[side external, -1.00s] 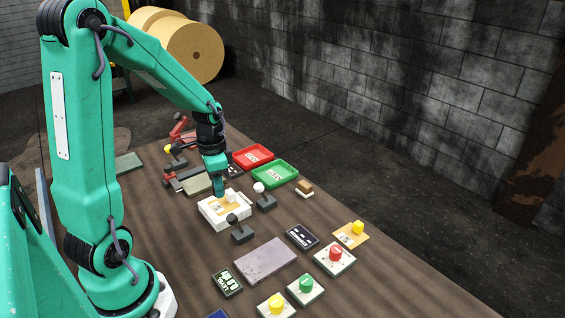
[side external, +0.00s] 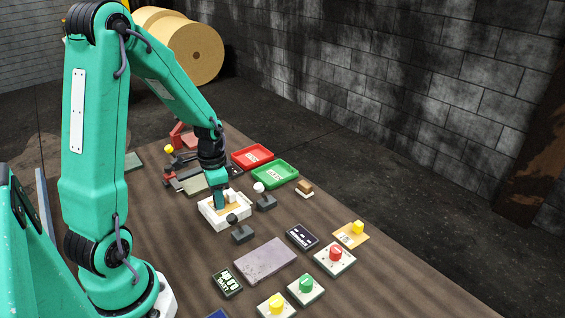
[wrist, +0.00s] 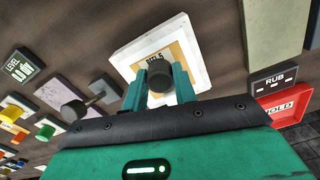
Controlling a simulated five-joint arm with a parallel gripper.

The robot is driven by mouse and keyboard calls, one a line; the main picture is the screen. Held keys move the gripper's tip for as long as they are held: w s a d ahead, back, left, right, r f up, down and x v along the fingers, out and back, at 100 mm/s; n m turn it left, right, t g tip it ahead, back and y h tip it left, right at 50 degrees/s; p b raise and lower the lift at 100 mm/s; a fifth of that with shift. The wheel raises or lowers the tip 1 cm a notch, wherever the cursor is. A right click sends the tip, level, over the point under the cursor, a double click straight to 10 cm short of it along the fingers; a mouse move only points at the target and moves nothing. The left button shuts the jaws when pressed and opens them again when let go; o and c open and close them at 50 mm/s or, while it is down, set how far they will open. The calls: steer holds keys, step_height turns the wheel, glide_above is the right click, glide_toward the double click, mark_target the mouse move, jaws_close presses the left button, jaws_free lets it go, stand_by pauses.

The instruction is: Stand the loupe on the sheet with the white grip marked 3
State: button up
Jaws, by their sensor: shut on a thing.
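A white square block or tray (side external: 224,219) holds an orange sheet (side external: 233,208) with a white grip (side external: 231,197) on it. I cannot read the grip's number. My gripper (side external: 221,206) is low over this sheet, just left of the white grip. In the wrist view, the green fingers of my gripper (wrist: 160,80) are shut on a dark round piece, which looks like the loupe (wrist: 158,77). The sheet (wrist: 178,55) lies beneath it, with a partly hidden label. I cannot tell whether the loupe touches the sheet. The white grip is not clear in the wrist view.
A black-knobbed lever (side external: 241,232) and a white-knobbed lever (side external: 263,196) stand close beside the white block. Green (side external: 290,180) and red (side external: 252,157) trays lie behind. Another orange sheet with a yellow grip (side external: 358,227) and a red-knobbed block (side external: 335,255) are at the right.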

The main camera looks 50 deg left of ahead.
steer(key=shift+f, duration=0.15)
steer(key=o, duration=0.9)
steer(key=shift+o, duration=0.2)
step_height(320, 180, up, 12)
stand_by(0.3)
steer(key=shift+r, duration=0.2)
stand_by(0.3)
steer(key=s+d+r+n+t, duration=0.1)
steer(key=s+d+r+t, duration=0.1)
steer(key=d, duration=0.6)
steer(key=s+d+r+n+t, duration=0.2)
steer(key=s+d+r, duration=0.3)
steer(key=d, duration=0.3)
steer(key=shift+r+t, duration=0.8)
